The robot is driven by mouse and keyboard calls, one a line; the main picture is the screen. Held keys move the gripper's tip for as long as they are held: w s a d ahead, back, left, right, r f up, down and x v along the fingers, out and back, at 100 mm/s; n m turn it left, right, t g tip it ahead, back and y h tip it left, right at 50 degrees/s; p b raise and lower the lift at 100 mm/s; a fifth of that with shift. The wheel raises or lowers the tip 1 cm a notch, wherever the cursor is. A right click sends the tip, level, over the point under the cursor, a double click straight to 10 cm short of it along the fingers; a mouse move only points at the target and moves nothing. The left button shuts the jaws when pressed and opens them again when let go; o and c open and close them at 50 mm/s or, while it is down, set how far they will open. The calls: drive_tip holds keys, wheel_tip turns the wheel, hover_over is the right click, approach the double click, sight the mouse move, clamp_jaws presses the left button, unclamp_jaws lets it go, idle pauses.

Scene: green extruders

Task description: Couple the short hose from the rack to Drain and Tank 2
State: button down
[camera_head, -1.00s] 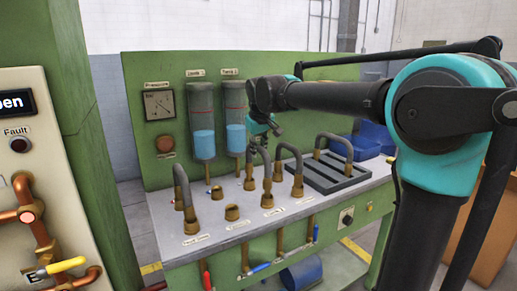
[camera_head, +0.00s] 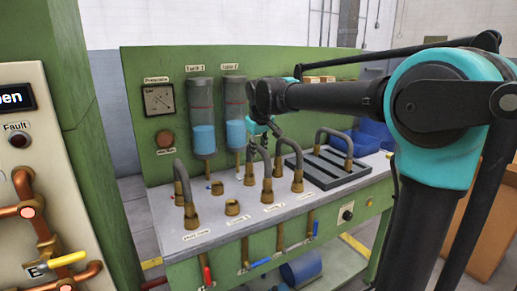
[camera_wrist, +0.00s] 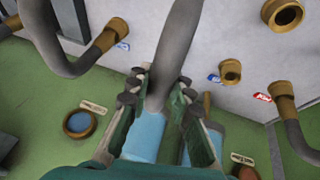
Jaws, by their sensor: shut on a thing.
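My gripper (camera_head: 260,138) is shut on the top of a grey curved hose (camera_head: 265,167) in the middle of the bench. In the wrist view my gripper (camera_wrist: 160,92) has its fingers on both sides of this hose (camera_wrist: 176,38). The hose's brass ends stand at the bench top; I cannot tell whether they are seated in ports. Another grey hose (camera_head: 350,139) arches over the dark rack (camera_head: 315,178) at right. The tank gauges (camera_head: 202,115) and (camera_head: 235,110) hold blue liquid. The bench port labels are too small to read.
A grey hose (camera_head: 184,183) stands at left and another (camera_head: 292,150) stands just right of the held one. A bare brass port (camera_head: 232,208) lies between. Valves with red and blue handles line the green front. A pressure gauge (camera_head: 158,99) is on the back panel.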

drive_tip(key=c, duration=1.3)
unclamp_jaws()
